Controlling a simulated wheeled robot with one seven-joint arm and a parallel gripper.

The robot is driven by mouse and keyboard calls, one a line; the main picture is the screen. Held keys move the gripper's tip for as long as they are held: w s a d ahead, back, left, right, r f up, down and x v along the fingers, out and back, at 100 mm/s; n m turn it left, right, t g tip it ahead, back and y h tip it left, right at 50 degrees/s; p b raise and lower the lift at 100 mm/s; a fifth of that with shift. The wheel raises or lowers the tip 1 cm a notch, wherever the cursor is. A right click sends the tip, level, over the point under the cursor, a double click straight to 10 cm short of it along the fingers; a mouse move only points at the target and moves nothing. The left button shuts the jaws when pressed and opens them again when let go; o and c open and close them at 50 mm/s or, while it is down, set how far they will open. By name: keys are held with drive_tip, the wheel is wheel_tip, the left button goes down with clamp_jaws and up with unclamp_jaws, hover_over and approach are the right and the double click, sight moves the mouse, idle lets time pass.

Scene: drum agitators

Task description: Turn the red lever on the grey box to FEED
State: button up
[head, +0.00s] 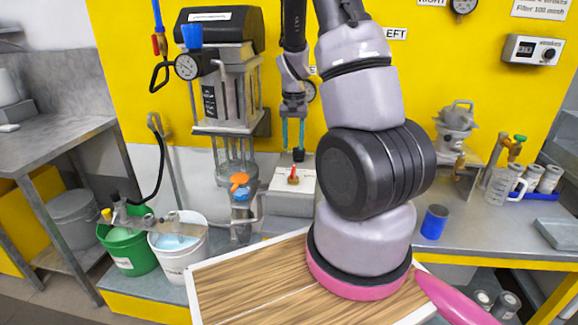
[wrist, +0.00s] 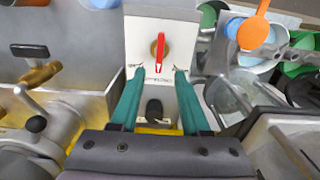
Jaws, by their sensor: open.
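The red lever (head: 293,174) sits on the front of the pale grey box (head: 278,184) against the yellow wall. In the wrist view, the lever (wrist: 162,50) is on a brass hub and points toward my gripper, along the middle of the box's face (wrist: 140,30). Small markings flank and underlie it, too small to read. My gripper (head: 292,142) hangs just above the box in the head view. Its teal fingers (wrist: 158,72) are apart with nothing gripped, and the lever lies just beyond the fingertips, roughly centred between them. A black knob-like part (wrist: 154,108) shows between the fingers.
White (head: 178,250) and green (head: 128,248) buckets stand lower left. A blue can (head: 434,222) stands on the right counter.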

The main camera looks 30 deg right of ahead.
sight(293, 169)
wheel_tip(293, 169, down, 9)
drive_tip(key=shift+f, duration=0.1)
idle(0.3)
clamp_jaws()
